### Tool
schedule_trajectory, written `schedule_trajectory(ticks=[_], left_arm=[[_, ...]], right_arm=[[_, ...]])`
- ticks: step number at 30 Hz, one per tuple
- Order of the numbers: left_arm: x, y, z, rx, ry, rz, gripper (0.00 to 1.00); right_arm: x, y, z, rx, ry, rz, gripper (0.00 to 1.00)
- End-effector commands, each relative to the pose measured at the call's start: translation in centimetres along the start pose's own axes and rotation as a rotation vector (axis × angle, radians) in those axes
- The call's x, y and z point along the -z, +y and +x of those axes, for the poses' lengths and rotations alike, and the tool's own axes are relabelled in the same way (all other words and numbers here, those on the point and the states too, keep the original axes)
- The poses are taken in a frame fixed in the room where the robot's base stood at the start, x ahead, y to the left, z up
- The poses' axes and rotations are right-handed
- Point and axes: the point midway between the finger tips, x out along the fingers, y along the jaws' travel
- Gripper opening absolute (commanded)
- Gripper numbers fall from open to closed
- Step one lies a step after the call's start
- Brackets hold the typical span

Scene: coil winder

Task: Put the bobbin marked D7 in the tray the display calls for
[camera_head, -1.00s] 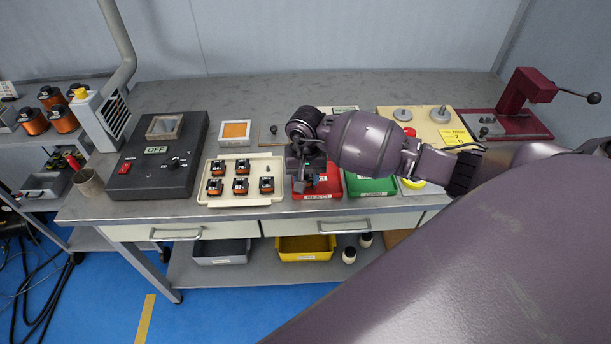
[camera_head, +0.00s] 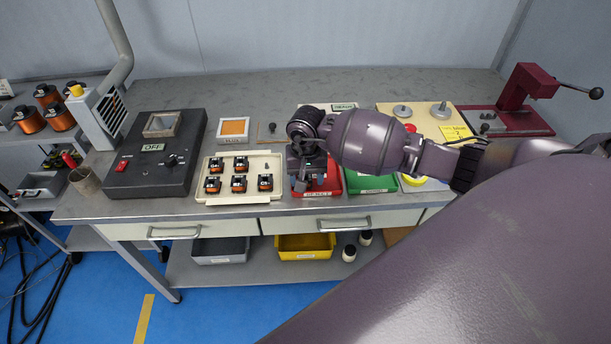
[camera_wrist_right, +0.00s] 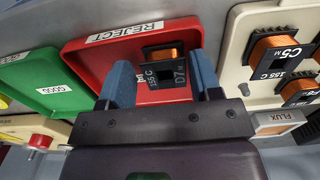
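My right gripper (camera_wrist_right: 162,85) has its two blue fingers on either side of a bobbin (camera_wrist_right: 165,70) with copper winding and black flanges marked "155 C" and "D7", and appears shut on it. In the head view my right gripper (camera_head: 305,178) is over the left part of the red tray (camera_head: 326,193), labelled REJECT in the wrist view (camera_wrist_right: 85,70). Contact between bobbin and tray floor cannot be told. A green tray (camera_head: 372,186), labelled GOOD in the wrist view (camera_wrist_right: 35,80), is to its right. A pale display plate (camera_head: 344,106) behind is too small to read. My left gripper is out of view.
A cream rack (camera_head: 208,196) with several bobbins stands left of the red tray. Further left is a black box (camera_head: 150,180) reading OFF. A flux pad (camera_head: 233,130) lies behind the rack. A maroon press (camera_head: 520,100) stands at the right. My right arm covers the bench middle.

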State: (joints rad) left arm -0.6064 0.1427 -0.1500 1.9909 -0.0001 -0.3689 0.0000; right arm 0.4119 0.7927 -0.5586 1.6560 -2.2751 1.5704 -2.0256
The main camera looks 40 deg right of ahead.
Motion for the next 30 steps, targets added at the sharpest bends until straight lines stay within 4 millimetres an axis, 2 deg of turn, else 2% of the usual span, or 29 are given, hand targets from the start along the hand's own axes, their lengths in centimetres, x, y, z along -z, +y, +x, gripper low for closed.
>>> schedule_trajectory(ticks=[11, 17, 21, 30], left_arm=[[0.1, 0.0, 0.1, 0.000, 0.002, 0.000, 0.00], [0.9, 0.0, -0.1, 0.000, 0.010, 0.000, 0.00], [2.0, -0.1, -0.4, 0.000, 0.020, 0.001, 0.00], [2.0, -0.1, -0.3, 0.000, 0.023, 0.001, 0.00]], right_arm=[[-0.1, -0.5, -0.1, 0.014, 0.000, -0.004, 0.65], [-0.1, -0.6, -0.9, 0.017, 0.002, -0.003, 0.65], [0.1, -0.7, -2.4, 0.020, 0.008, -0.006, 0.65], [0.0, -0.3, -7.7, 0.010, 0.005, -0.005, 0.65]])
